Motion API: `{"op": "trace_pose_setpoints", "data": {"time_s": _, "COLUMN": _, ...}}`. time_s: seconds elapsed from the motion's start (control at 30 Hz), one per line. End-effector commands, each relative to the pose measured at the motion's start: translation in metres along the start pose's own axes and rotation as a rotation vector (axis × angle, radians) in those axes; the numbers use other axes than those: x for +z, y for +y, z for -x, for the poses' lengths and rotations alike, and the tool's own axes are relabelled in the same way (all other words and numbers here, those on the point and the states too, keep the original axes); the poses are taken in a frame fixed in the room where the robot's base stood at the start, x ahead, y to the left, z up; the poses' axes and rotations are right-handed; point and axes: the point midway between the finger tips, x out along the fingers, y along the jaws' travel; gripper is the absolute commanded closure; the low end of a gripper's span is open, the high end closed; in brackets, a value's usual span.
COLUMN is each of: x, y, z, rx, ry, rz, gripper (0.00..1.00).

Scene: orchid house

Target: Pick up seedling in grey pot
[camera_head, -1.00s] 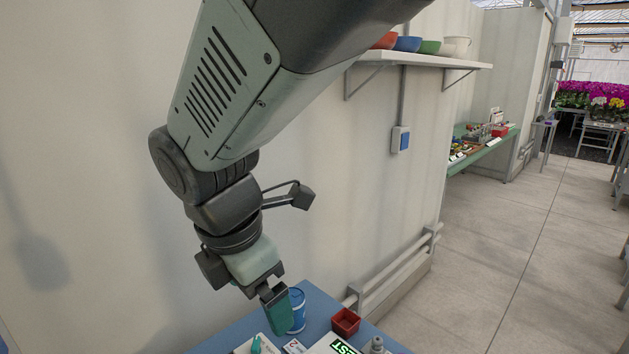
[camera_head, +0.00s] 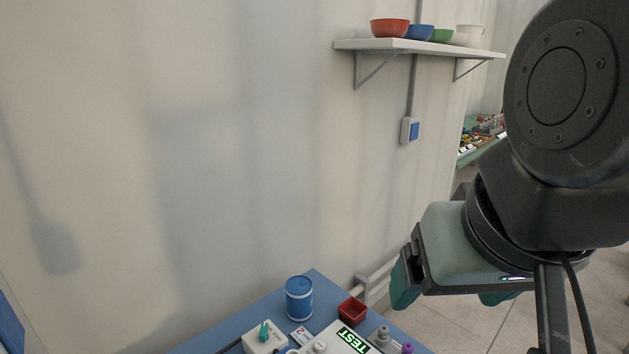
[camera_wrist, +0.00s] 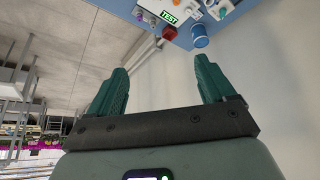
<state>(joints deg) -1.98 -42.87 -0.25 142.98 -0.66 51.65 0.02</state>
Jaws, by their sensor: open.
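I cannot make out a seedling or a grey pot in either view. My gripper (camera_head: 450,292) is at the right of the head view, raised and clear of the blue table (camera_head: 240,340). In the wrist view my gripper (camera_wrist: 160,65) shows two green fingers spread wide apart with nothing between them. The table shows upside down beyond the fingertips in that view, some distance away.
On the table stand a blue cup (camera_head: 299,298), a red square box (camera_head: 352,311), a device with a green TEST display (camera_head: 353,341) and a white box with a green knob (camera_head: 264,338). A wall shelf (camera_head: 430,48) holds several bowls. A green bench (camera_head: 480,145) stands farther back.

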Motion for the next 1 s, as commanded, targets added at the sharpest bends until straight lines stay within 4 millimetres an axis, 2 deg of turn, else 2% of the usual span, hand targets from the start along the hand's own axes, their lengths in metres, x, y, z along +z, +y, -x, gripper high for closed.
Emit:
{"op": "trace_pose_setpoints", "data": {"time_s": 0.23, "x": 0.000, "y": -0.004, "z": -0.004, "rx": -0.012, "ry": -0.024, "rz": 0.005, "gripper": 0.17}}
{"op": "trace_pose_setpoints", "data": {"time_s": 0.37, "x": 0.005, "y": -0.024, "z": -0.024, "rx": -0.085, "ry": -0.146, "rz": 0.003, "gripper": 0.17}}
{"op": "trace_pose_setpoints", "data": {"time_s": 0.6, "x": 0.029, "y": -0.098, "z": -0.072, "rx": -0.349, "ry": -0.541, "rz": -0.043, "gripper": 0.17}}
{"op": "trace_pose_setpoints", "data": {"time_s": 0.77, "x": 0.046, "y": -0.150, "z": -0.095, "rx": -0.536, "ry": -0.792, "rz": -0.118, "gripper": 0.17}}
{"op": "trace_pose_setpoints", "data": {"time_s": 1.0, "x": 0.061, "y": -0.222, "z": -0.122, "rx": -0.809, "ry": -1.115, "rz": -0.316, "gripper": 0.17}}
